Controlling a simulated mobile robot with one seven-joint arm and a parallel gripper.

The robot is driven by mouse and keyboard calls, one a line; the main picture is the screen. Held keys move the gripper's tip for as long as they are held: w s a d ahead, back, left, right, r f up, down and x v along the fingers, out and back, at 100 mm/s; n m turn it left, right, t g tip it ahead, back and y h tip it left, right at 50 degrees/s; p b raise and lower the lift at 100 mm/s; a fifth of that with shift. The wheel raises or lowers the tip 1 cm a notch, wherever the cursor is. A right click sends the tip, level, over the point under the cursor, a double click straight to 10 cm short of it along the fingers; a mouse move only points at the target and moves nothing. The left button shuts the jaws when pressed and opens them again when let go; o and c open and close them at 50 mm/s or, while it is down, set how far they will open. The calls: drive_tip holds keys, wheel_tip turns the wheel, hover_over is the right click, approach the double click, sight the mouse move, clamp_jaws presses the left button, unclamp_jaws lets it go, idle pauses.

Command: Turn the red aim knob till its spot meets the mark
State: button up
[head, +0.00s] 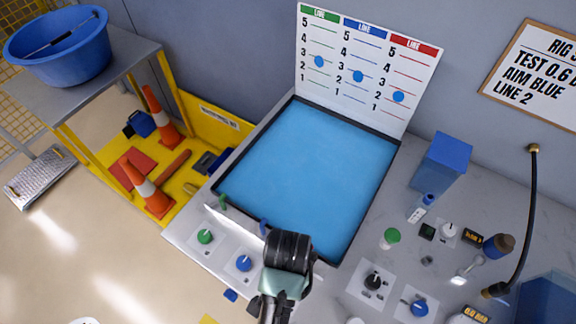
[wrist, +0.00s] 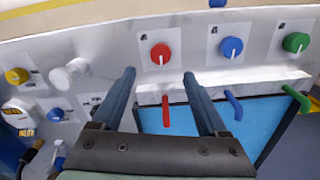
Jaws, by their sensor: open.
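The red knob (wrist: 161,53) sits on a white plate in the wrist view, its white pointer line towards the bottom of the picture. My gripper (wrist: 159,76) is open and empty. Its two fingers lie to either side of the red knob in the picture; I see no contact. In the head view my wrist hides the red knob. The board (head: 347,110) behind the tank has green, blue and red columns numbered 1 to 5. Each has a blue spot; the red column's spot (head: 398,97) is the lowest in the picture.
The blue knob (wrist: 230,47) and green knob (wrist: 295,42) are beside the red one. Red, blue and green spouts reach over the blue-filled tank (wrist: 215,125). A wall sign (head: 540,65) reads "AIM BLUE LINE 2". Bottles and more knobs crowd the counter at right.

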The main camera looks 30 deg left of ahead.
wheel_tip(320, 180, down, 9)
drive_tip(key=shift+f, duration=0.1)
idle(0.4)
drive_tip(key=shift+p, duration=0.35)
clamp_jaws()
